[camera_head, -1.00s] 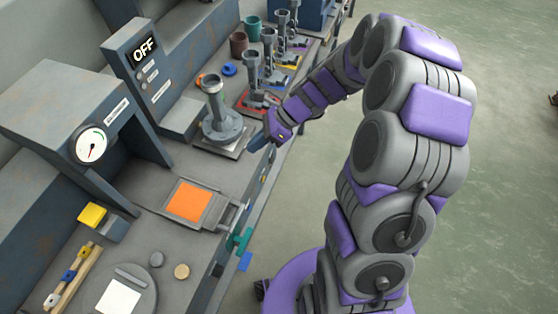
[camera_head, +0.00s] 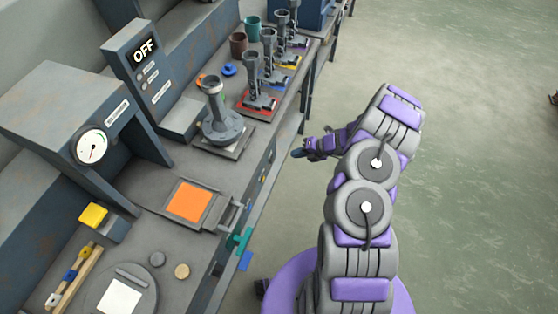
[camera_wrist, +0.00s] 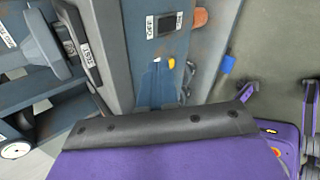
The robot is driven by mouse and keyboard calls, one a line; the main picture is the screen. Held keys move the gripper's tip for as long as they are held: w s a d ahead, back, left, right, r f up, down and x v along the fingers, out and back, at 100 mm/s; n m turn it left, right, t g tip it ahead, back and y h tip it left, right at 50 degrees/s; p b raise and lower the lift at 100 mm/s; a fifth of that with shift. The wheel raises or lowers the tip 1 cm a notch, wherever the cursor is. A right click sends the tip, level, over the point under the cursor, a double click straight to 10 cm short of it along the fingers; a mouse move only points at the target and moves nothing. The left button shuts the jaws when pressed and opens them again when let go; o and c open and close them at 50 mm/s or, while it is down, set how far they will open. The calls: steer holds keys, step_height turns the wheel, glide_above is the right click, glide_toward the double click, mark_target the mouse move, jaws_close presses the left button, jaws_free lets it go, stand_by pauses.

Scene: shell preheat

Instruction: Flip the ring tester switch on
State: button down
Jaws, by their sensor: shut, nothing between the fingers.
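My gripper (camera_head: 298,152) is shut and empty, beside the front edge of the bench in the head view. In the wrist view its blue fingers (camera_wrist: 157,85) point at an upright grey-blue panel. On that panel is a small dark switch-like rectangle (camera_wrist: 165,25) between two white labels; one seems to read OFF, the other is too small to read surely. The fingertips are apart from it in the picture, below it. A grey box (camera_head: 143,80) at the back of the bench has a display reading OFF. I cannot tell which part is the ring tester.
The bench holds a grey round-based fixture (camera_head: 222,125), an orange square pad (camera_head: 188,201), a gauge (camera_head: 91,147) and several upright stands. A green handle (camera_head: 240,240) juts from the front edge. An orange knob (camera_wrist: 200,18) sits near the panel.

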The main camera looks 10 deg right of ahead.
mark_target(272, 159)
steer(key=d+f+m, duration=0.1)
steer(key=d+f, duration=0.1)
steer(key=f, duration=0.1)
steer(key=s+d+f+m, duration=0.1)
steer(key=shift+f+m+h, duration=0.15)
steer(key=shift+m+h, duration=0.15)
steer(key=shift+w+a+r+b+x, duration=0.25)
steer(key=shift+b+x, duration=0.4)
steer(key=shift+x, duration=1.55)
steer(key=shift+w+a+r+b+x, duration=0.3)
steer(key=shift+b+x, duration=0.35)
steer(key=shift+x, duration=1.55)
steer(key=shift+w+a+r+b+x, duration=0.15)
steer(key=shift+r+b+x, duration=0.35)
steer(key=shift+x, duration=1.7)
steer(key=shift+d+f, duration=0.1)
steer(key=shift+f, duration=0.05)
